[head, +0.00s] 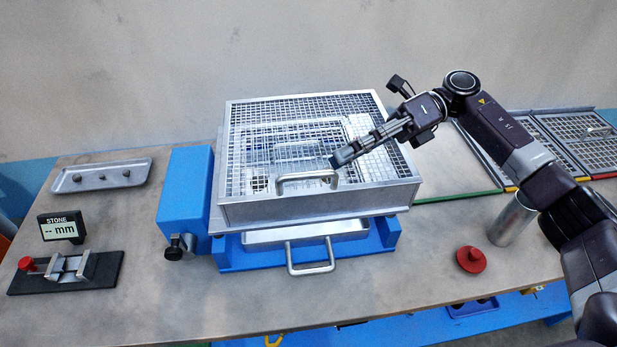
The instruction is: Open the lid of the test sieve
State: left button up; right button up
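The test sieve (275,212) is a square metal box on a blue base in the middle of the table. Its mesh lid (245,112) lies flat across the top. A bar handle (295,177) stands up at the lid's front edge. Another handle-like bar shows behind it, within the mesh area. My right gripper (336,161) reaches in from the right, its fingertips just above and behind the right end of the front handle. I cannot tell whether it touches the handle or how far its fingers are apart. My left gripper is out of view.
A tray handle (312,270) sticks out below the sieve. A blue box (185,187) with a black knob stands left. A stone gauge (62,228) and small tray (135,163) are further left. Mesh frames (575,130), a metal cylinder (508,222) and a red knobbed disc (470,260) are right.

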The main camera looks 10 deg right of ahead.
aim_at(309, 173)
jog(key=shift+w+f, duration=0.1)
jog(key=shift+f, duration=0.1)
jog(key=shift+a, duration=0.25)
jog(key=p+x, duration=0.3)
jog(key=x, duration=0.3)
jog(key=shift+s+a+f+p, duration=0.25)
jog(key=shift+a+p, duration=0.15)
jog(key=shift+a, duration=0.2)
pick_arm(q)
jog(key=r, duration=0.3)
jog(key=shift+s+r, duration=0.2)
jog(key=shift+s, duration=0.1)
pick_arm(e)
grip_shut()
